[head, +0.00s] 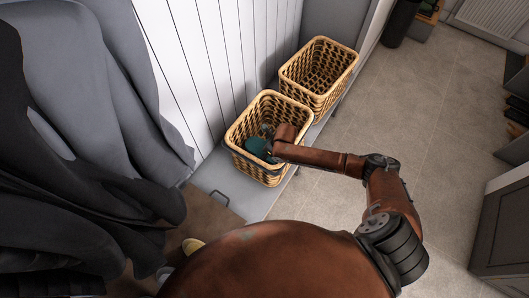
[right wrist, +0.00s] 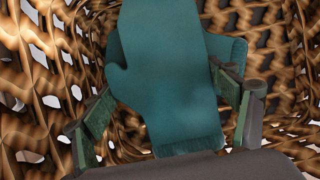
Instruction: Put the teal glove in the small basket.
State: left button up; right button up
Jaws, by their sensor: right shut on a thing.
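The teal glove (head: 255,148) is inside the near wicker basket (head: 240,160). My right gripper (head: 269,142) reaches down into that basket and is shut on the glove. In the right wrist view the glove (right wrist: 165,60) stands upright between the two fingers of my right gripper (right wrist: 168,115), with its ribbed cuff toward the palm. More teal cloth shows behind it. Woven basket walls surround it; whether the glove touches the basket floor is hidden. I cannot tell for certain from size which basket is the small one. My left gripper is not in view.
A second, empty wicker basket (head: 322,92) stands just behind the near one. Both stand on a grey bench (head: 222,188) against a white panelled wall (head: 215,50). Dark and grey coats (head: 80,90) hang at the left. The tiled floor (head: 420,110) at right is clear.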

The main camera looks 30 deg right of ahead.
jog(key=shift+f, duration=0.3)
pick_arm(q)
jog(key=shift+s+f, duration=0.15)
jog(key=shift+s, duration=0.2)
pick_arm(e)
jog(key=o, duration=1.2)
jog(key=shift+c, duration=0.2)
jog(key=shift+r, duration=0.1)
jog(key=shift+r, duration=0.25)
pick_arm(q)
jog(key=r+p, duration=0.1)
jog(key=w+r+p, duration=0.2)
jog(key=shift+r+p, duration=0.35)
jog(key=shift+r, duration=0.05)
pick_arm(e)
jog(key=v, duration=1.2)
jog(key=shift+r, duration=0.35)
